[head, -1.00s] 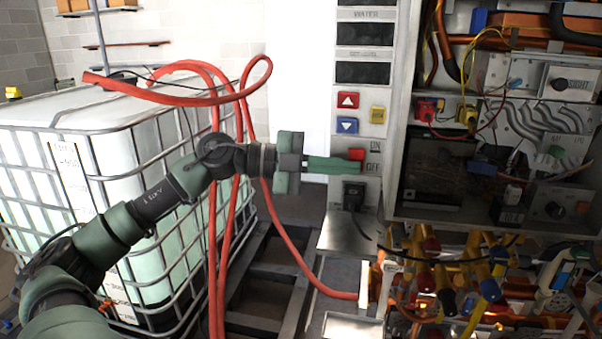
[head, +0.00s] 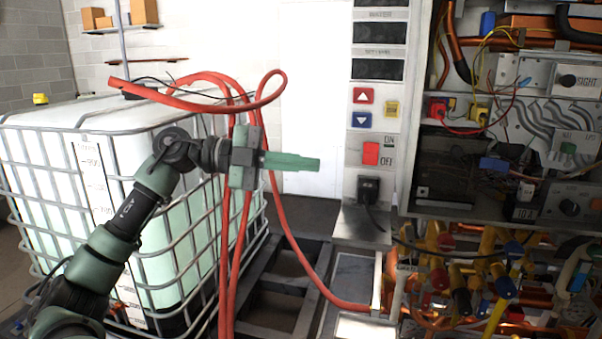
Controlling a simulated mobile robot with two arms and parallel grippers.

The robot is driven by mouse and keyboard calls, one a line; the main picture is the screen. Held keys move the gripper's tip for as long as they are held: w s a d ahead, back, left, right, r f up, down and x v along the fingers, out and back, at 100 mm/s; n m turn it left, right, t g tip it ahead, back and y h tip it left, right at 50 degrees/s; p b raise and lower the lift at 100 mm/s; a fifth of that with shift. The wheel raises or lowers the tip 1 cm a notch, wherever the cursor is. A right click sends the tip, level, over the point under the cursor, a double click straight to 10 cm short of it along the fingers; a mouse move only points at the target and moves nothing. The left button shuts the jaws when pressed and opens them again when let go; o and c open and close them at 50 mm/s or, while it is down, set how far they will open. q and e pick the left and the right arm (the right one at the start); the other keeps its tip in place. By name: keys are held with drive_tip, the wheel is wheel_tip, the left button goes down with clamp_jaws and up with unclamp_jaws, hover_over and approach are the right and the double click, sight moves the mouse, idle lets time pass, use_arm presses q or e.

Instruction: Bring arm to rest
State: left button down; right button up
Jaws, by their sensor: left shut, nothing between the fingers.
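My left gripper (head: 318,164) is shut and empty. It points right and is held in the air left of the grey control panel (head: 350,190), apart from it. The red ON/OFF switch (head: 371,154) on the panel is in full view, below a red up button (head: 363,95) and a blue down button (head: 361,120). My left arm (head: 130,215) comes in from the lower left, in front of the white tank. My right gripper is not in view.
A white caged tank (head: 60,170) stands at the left. Red hoses (head: 300,262) hang behind my left gripper and run to the floor frame. An open cabinet (head: 407,150) with wiring is at the right, above several pipes and valves. The white wall area beyond the gripper is clear.

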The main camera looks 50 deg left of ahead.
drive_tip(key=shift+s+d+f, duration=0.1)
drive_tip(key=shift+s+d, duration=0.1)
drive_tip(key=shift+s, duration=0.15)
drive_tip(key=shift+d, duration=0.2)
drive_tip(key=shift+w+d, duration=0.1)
